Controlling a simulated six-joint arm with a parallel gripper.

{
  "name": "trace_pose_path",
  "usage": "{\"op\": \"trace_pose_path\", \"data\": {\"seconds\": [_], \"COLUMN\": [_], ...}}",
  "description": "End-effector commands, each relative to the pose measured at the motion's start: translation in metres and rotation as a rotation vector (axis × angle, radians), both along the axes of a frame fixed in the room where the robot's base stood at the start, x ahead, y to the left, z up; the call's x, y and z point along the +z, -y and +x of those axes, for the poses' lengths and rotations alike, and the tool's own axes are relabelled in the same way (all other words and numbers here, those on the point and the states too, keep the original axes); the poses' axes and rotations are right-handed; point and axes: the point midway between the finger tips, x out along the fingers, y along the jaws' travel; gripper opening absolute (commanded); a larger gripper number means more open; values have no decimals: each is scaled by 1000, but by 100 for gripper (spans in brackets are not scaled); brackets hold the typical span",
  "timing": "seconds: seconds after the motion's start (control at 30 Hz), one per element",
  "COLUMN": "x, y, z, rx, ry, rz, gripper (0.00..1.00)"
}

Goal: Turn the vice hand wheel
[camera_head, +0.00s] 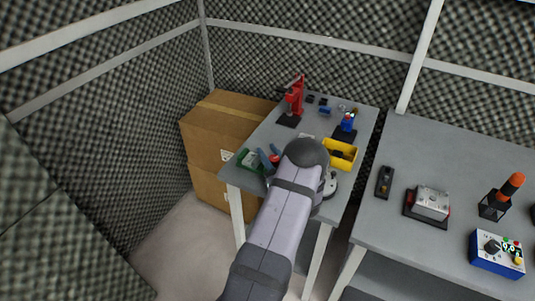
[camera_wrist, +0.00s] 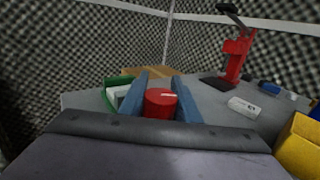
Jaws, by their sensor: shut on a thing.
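My gripper (camera_wrist: 160,96) has two blue fingers, one on each side of a red round piece (camera_wrist: 161,103). It is shut on this piece at the front left of the small table. In the head view the red piece (camera_head: 274,159) shows small between the blue fingers, beyond my arm. I cannot tell whether it is a hand wheel or what it is fixed to; its lower part is hidden. A small blue device (camera_head: 347,122) on a black base, which may be the vice, stands at the table's right side, apart from my gripper.
A green tray (camera_head: 248,160) with a white thing in it lies just left of my gripper. A red press (camera_head: 294,100) stands at the back and a yellow bin (camera_head: 343,153) at the right. Cardboard boxes (camera_head: 222,130) stand left of the table (camera_head: 262,137).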

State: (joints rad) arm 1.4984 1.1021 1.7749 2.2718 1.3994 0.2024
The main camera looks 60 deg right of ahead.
Motion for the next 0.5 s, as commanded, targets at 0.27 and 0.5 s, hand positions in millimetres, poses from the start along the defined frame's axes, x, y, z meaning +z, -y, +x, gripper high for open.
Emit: {"op": "trace_pose_path", "data": {"seconds": [0.27, 0.5], "x": [0, 1], "y": [5, 7], "z": [-2, -7], "rx": [-181, -265], "ry": [2, 0], "rz": [-1, -3], "gripper": [7, 7]}}
